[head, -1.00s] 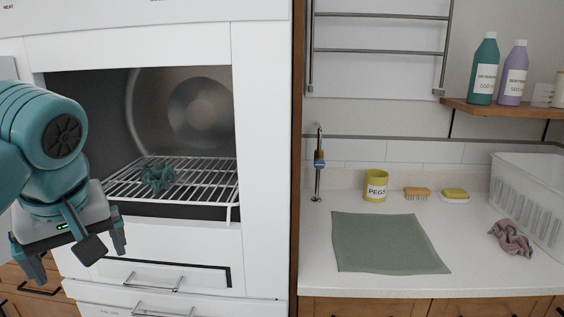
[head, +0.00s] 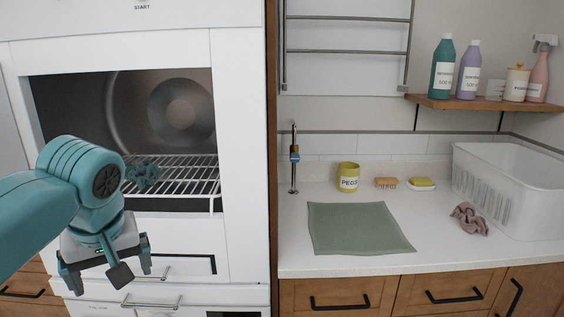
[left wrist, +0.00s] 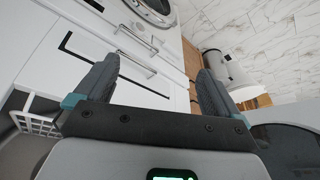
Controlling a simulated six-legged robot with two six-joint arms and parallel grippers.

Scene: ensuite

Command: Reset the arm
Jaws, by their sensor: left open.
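My left gripper (head: 106,277) hangs at the lower left of the head view, in front of the white drawer fronts below the open cavity. Its fingers are apart with nothing between them. In the left wrist view its two dark fingers (left wrist: 158,88) are spread, with white cabinet fronts and floor beyond. A crumpled teal cloth (head: 143,173) lies on the white wire rack (head: 190,178) inside the cavity, partly behind my left arm. My right gripper is not in view.
On the white counter (head: 440,244) are a green mat (head: 355,228), a yellow PEGS cup (head: 348,177), a brush (head: 386,183), a sponge on a dish (head: 421,184), a pink cloth (head: 468,218) and a white basket (head: 510,190). Bottles stand on a wooden shelf (head: 470,103).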

